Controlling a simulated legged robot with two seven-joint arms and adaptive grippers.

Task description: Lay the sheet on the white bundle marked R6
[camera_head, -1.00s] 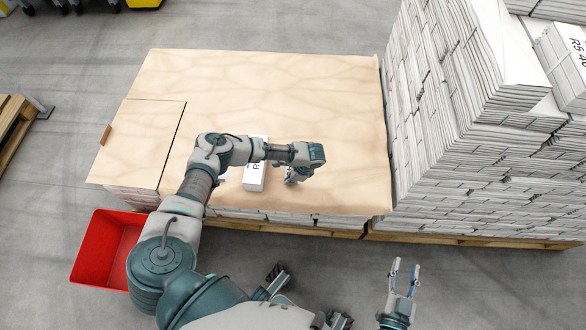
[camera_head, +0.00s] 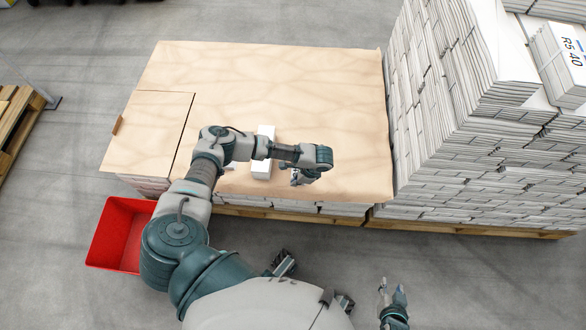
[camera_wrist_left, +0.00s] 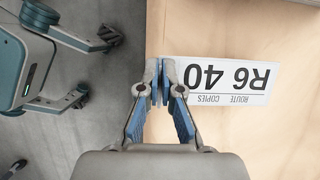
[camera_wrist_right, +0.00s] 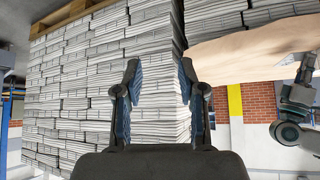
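My left gripper (camera_head: 296,178) points down just right of the bundle. My right gripper (camera_head: 392,298) is open and empty, low in front of the table.
A tall stack of newspaper bundles (camera_head: 455,120) stands right of the table, with a bundle marked R5 40 (camera_head: 562,60) on it. A red bin (camera_head: 118,238) is on the floor at left. The tan-covered table (camera_head: 290,80) is clear behind my left arm.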

